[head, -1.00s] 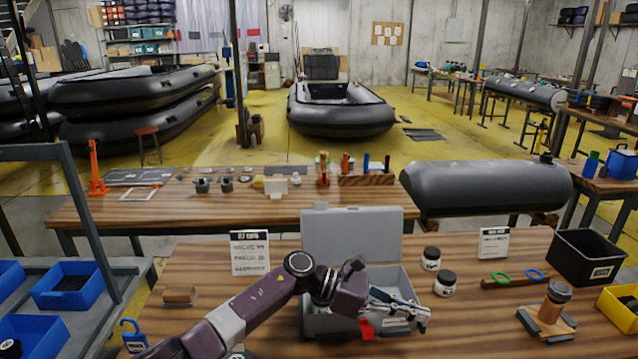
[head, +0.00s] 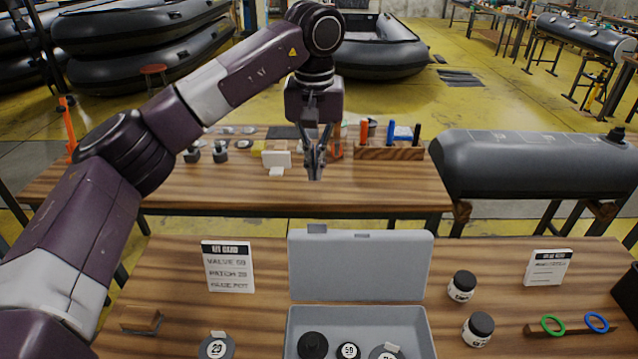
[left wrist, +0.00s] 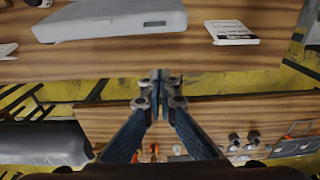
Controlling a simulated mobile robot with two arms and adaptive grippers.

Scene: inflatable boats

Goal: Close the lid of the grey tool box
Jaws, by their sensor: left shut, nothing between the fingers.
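The grey tool box (head: 428,331) stands on the near wooden table, its lower edge cut off by the picture. Its lid (head: 360,268) is open and stands up at the back. Inside are several dark round pieces, some with white number labels. My left gripper (head: 315,176) is shut and empty, raised above and behind the lid, pointing down. In the left wrist view the gripper (left wrist: 160,76) shows with its fingers together, and the back of the lid (left wrist: 110,20) shows at the upper left, apart from the fingers. My right gripper is not in view.
A printed card (head: 229,267) stands left of the box. Two dark jars (head: 462,286) stand right of it, with another card (head: 548,267) and a wooden holder with green and blue rings (head: 570,328) farther right. A second bench (head: 390,188) lies behind.

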